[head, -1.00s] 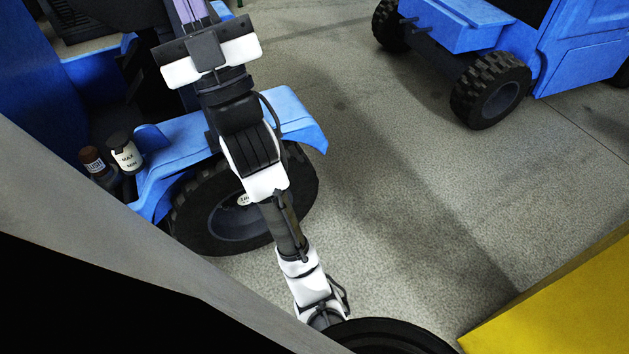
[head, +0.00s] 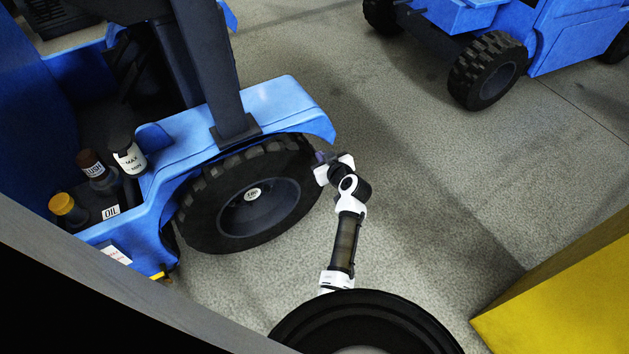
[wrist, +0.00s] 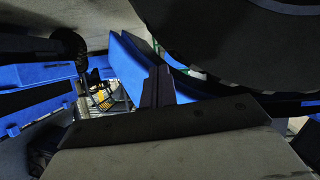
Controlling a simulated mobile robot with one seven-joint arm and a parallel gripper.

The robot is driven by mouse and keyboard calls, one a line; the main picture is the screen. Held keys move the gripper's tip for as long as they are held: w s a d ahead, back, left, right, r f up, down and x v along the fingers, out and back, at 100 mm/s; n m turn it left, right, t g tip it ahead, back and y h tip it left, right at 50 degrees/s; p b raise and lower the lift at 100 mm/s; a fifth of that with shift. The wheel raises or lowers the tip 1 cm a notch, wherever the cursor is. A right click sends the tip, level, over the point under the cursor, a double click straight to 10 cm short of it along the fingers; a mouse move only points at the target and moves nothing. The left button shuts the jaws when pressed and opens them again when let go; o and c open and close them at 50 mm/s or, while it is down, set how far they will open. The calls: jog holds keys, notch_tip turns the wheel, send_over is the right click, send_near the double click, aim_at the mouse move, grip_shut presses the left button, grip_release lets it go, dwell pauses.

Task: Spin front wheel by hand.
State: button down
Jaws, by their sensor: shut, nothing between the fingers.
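The front wheel (head: 262,208) of the blue forklift is a black tyre with heavy tread, a dark rim and a small white label at its hub. It sits under the blue fender (head: 282,100). My gripper (head: 319,158) is shut and empty, just right of the tyre's right edge in the head view. I cannot tell whether it touches the tread. In the wrist view a large dark curved surface, probably the tyre (wrist: 235,40), fills the upper right, with blue bodywork below it.
A second blue vehicle (head: 575,45) is at the upper right. A yellow block (head: 560,300) is at the lower right. Grey floor between them is clear.

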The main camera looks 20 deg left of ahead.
notch_tip(320, 180, down, 8)
jog(key=s+d+g, duration=0.2)
jog(key=s+d, duration=0.1)
jog(key=b+x, duration=0.3)
jog(key=x, duration=0.3)
jog(key=shift+w+a, duration=0.2)
jog(key=shift+w, duration=0.05)
jog(key=shift+w+a+f+b, duration=0.1)
jog(key=shift+a+f+b, duration=0.1)
jog(key=shift+b, duration=0.1)
